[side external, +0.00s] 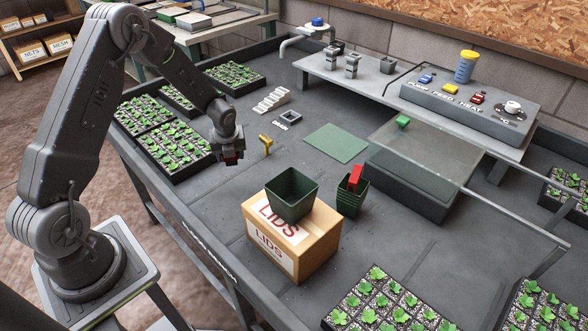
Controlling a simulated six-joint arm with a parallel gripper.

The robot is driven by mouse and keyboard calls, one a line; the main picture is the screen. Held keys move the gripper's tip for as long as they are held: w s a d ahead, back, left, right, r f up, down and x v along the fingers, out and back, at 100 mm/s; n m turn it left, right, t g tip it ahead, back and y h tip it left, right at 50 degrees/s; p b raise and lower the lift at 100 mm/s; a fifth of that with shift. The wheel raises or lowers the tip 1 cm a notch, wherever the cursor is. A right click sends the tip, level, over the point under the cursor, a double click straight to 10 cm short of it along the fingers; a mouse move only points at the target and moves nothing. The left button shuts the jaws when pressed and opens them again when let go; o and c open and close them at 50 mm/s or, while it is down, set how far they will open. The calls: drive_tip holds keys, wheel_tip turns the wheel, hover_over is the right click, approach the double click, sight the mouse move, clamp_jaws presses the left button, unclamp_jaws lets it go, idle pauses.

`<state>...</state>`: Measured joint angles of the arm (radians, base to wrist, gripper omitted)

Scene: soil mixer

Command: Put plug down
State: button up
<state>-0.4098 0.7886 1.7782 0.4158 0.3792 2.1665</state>
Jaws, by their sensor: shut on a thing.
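My gripper (231,161) hangs above the left part of the dark workbench, pointing down, between the seedling trays and a small yellow forked stand (266,146). It is shut on a small dark thing with a reddish patch, taken to be the plug (233,156). The fingers hide most of it, so its shape cannot be made out. It appears to be held above the bench, apart from the yellow stand.
A cardboard LIDS box (292,250) carries a green pot (291,193). Beside it, stacked pots (351,198) hold a red thing. Seedling trays (165,150) line the left. A small square frame (288,118), white steps (271,101) and green mat (337,142) lie behind.

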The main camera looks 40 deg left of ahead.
drive_tip(key=w+d+f+m, duration=0.1)
drive_tip(key=w+d+m, duration=0.2)
drive_tip(key=w, duration=0.8)
drive_tip(key=m+t+h, duration=0.1)
drive_tip(key=m, duration=0.3)
hover_over(297, 166)
drive_tip(key=shift+s+d+f, duration=0.1)
drive_tip(key=shift+s+f, duration=0.1)
drive_tip(key=shift+f, duration=1.85)
drive_tip(key=shift+s+f, duration=0.2)
drive_tip(key=shift+f, duration=1.8)
drive_tip(key=shift+f, duration=0.15)
drive_tip(key=o, duration=1)
drive_tip(key=shift+c, duration=0.2)
